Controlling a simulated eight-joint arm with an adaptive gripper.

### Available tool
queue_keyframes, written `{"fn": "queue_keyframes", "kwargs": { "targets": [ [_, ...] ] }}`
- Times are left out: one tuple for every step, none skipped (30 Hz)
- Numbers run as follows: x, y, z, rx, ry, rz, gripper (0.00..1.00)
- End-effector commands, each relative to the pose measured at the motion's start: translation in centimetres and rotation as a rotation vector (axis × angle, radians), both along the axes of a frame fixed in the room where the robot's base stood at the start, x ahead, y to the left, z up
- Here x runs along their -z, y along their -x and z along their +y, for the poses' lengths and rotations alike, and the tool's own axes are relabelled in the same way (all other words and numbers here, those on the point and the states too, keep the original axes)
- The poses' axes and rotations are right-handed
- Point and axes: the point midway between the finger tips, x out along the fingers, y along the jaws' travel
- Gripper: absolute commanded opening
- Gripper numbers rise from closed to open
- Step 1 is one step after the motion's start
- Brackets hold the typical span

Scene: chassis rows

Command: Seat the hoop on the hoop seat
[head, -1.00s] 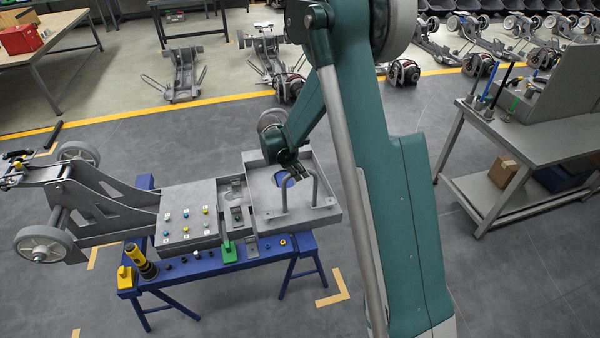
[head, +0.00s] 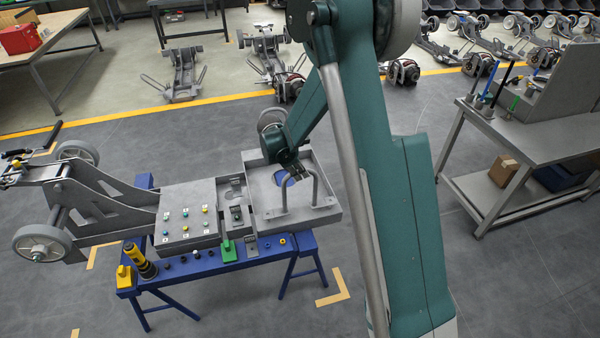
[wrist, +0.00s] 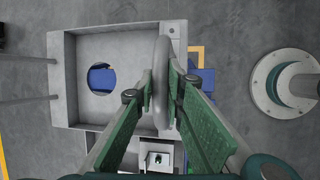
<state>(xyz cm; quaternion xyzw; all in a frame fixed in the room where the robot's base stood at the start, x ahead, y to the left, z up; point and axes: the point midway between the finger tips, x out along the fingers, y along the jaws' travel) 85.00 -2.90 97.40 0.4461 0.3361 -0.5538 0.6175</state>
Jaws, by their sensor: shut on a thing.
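The hoop (head: 317,187) is a bent grey tube with two legs, upright at the front of the open grey tray (head: 259,196) of the chassis. My gripper (head: 299,174) is at the hoop's top bar. In the wrist view the hoop (wrist: 161,82) is seen from above as a narrow bar, and my gripper (wrist: 162,88) is shut on it. The hoop lies over the edge strip of the tray (wrist: 66,105). I cannot clearly make out the hoop seat, nor whether the legs touch the strip below.
A round hole (wrist: 102,80) with blue beneath is in the tray floor. A panel with coloured buttons (head: 186,213) adjoins the tray. The blue stand (head: 200,267) carries a yellow-black tool (head: 141,262) and a green block (head: 228,250). A grey workbench (head: 540,140) stands at right.

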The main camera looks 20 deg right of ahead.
Motion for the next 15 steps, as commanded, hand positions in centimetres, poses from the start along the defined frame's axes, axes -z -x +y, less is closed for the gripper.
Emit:
{"fn": "queue_keyframes", "kwargs": {
  "targets": [
    [0.00, 0.00, -0.01, 0.000, 0.000, 0.000, 0.00],
    [0.01, 0.00, -0.01, 0.000, 0.000, 0.000, 0.00],
    [0.04, 0.00, -0.02, 0.000, 0.000, 0.000, 0.00],
    [0.07, 0.00, -0.01, 0.000, 0.000, 0.000, 0.00],
    [0.11, 0.01, -0.01, 0.000, 0.000, 0.000, 0.00],
    [0.15, 0.01, -0.01, 0.000, 0.000, 0.000, 0.00],
    [0.20, 0.02, -0.01, 0.000, 0.000, 0.000, 0.00],
    [0.24, 0.02, -0.01, 0.000, 0.000, 0.000, 0.00],
    [0.30, 0.02, -0.01, 0.000, 0.000, 0.000, 0.00],
    [0.34, 0.02, -0.02, 0.000, 0.000, 0.000, 0.00],
    [0.38, 0.03, -0.01, 0.000, 0.000, 0.000, 0.00],
    [0.43, 0.03, -0.01, 0.000, 0.000, 0.000, 0.00],
    [0.47, 0.04, -0.02, 0.000, 0.000, 0.000, 0.00],
    [0.51, 0.04, -0.01, 0.000, 0.000, 0.000, 0.00],
    [0.56, 0.04, -0.02, 0.000, 0.000, 0.000, 0.00]
  ]
}}
